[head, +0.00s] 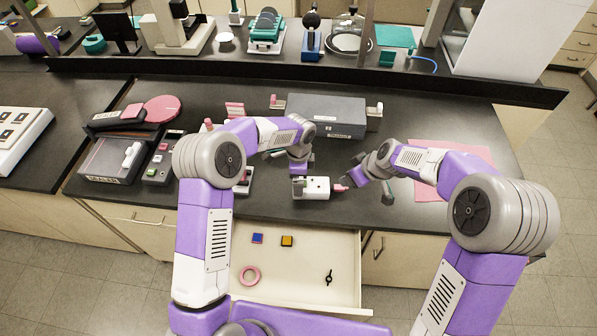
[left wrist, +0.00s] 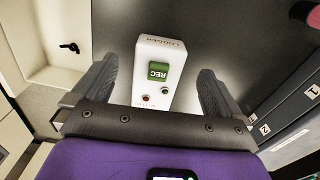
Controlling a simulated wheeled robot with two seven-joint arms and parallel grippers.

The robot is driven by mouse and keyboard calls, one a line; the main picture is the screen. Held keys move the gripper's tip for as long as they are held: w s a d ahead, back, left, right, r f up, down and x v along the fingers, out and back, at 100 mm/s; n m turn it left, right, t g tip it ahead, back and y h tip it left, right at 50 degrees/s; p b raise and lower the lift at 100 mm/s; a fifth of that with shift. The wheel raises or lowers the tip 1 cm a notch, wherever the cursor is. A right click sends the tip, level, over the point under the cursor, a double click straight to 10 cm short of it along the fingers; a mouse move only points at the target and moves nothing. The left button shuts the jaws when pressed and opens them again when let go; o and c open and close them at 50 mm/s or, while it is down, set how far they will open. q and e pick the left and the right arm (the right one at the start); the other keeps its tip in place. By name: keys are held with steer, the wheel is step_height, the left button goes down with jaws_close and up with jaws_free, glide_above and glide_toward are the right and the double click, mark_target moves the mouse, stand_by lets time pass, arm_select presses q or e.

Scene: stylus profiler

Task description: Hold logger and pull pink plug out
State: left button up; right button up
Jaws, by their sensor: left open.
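The white logger (head: 316,189) stands on the dark bench near its front edge, above the open drawer.
A grey instrument box (head: 328,116) stands behind the logger. A pink mat (head: 455,168) lies to the right. The open drawer (head: 310,302) below holds a blue block (head: 257,238), a yellow block (head: 287,241), a pink ring (head: 249,275) and a black item (head: 328,277).

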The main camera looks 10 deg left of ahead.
arm_select(q)
steer(key=shift+f, duration=2.65)
steer(key=c, duration=1.9)
steer(key=shift+o, duration=0.2)
arm_select(e)
steer(key=shift+c, duration=0.4)
steer(key=n+g+y, duration=0.6)
steer(key=n, duration=0.4)
glide_toward(337, 188)
steer(key=shift+y, duration=0.3)
steer(key=shift+w+d+f+x, duration=0.15)
steer(key=shift+f+x, duration=0.1)
steer(key=shift+x, duration=1.05)
steer(key=shift+w+d+f+x, duration=0.1)
steer(key=shift+f+x, duration=0.1)
steer(key=shift+x, duration=1.15)
steer(key=shift+w+d+f+x, duration=0.15)
steer(key=shift+f+x, duration=0.1)
steer(key=shift+x, duration=1.05)
